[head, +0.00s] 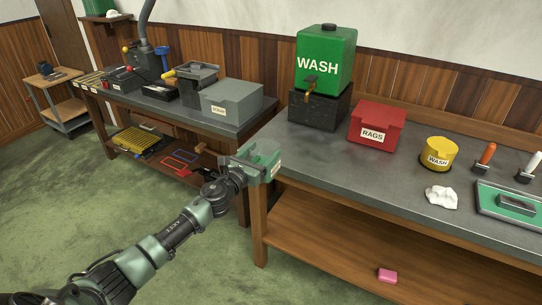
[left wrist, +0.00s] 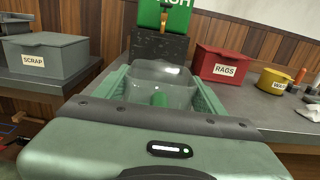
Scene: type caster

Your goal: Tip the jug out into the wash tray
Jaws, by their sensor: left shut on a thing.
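My left gripper (head: 262,160) is at the left end of the near bench, by its front corner. In the left wrist view its two green fingers (left wrist: 160,90) are on either side of a clear, see-through jug (left wrist: 160,71), and they are shut on it. A small green patch shows at the jug's middle; I cannot tell what it is. What the jug holds is not clear. A shallow grey tray with a green inside (head: 483,207) lies at the right of the bench, partly cut off; no label shows on it. My right gripper is not in view.
On the near bench stand a green WASH tank (head: 326,50) with a tap on a dark block, a red RAGS box (head: 376,122), a yellow WASH pot (head: 439,152) and a crumpled white cloth (head: 441,197). A grey SCRAP box (head: 231,98) stands on the far bench. The near bench's front left is clear.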

